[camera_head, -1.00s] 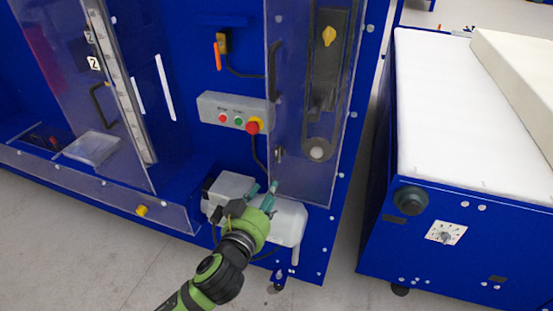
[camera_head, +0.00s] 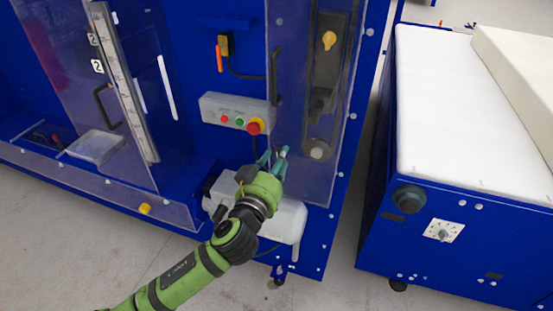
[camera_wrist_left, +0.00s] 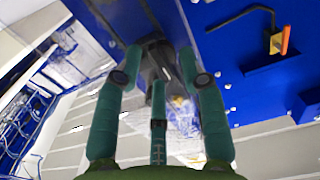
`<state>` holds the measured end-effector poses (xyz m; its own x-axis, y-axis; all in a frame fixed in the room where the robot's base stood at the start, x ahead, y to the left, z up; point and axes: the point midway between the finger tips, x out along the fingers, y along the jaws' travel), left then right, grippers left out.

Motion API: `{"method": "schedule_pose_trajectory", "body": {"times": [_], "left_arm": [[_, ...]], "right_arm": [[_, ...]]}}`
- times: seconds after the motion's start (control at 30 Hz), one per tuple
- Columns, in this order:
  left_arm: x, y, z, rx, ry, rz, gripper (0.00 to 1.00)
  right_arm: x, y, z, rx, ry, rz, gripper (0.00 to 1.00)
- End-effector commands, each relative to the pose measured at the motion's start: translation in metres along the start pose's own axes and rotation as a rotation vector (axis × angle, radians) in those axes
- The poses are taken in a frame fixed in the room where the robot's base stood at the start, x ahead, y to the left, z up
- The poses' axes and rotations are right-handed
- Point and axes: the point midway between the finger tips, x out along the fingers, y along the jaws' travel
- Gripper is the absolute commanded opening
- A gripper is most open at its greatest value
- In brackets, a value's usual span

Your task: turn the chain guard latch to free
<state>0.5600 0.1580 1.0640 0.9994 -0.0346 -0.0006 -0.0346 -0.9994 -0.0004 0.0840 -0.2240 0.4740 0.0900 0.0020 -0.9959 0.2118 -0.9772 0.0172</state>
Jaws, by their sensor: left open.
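The chain guard (camera_head: 297,182) is a clear panel over a dark chain run on the blue machine, with a black handle on its left edge. Its latch is a small part low on that left edge; my fingers now hide most of it in the head view. My left gripper (camera_head: 274,156) is open, with its teal fingers up at the latch area. In the left wrist view the gripper (camera_wrist_left: 160,58) has a dark grey part (camera_wrist_left: 153,65) between or beyond its fingers. I cannot tell whether this is the latch or whether the fingers touch it. My right gripper is out of view.
A grey control box (camera_head: 232,111) with red and green buttons sits just above left of the gripper. A white container (camera_head: 287,222) is below it. An orange-handled lever (camera_head: 220,58) hangs higher up. A blue table with a white top (camera_head: 445,110) stands at right.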

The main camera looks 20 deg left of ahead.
Motion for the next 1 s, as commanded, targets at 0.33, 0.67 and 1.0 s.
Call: {"method": "schedule_pose_trajectory", "body": {"times": [0.33, 0.67, 1.0], "left_arm": [[-0.0002, 0.0001, 0.0002, 0.0, 0.0, 0.0, 0.0], [-0.0002, 0.0001, 0.0, 0.047, -0.001, -0.001, 0.0], [-0.0001, 0.0007, -0.0001, 0.279, 0.0, -0.002, 0.0]], "right_arm": [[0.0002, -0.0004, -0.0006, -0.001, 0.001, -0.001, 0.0], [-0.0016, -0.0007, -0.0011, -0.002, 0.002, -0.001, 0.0], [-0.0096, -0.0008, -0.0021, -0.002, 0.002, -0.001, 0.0]]}}
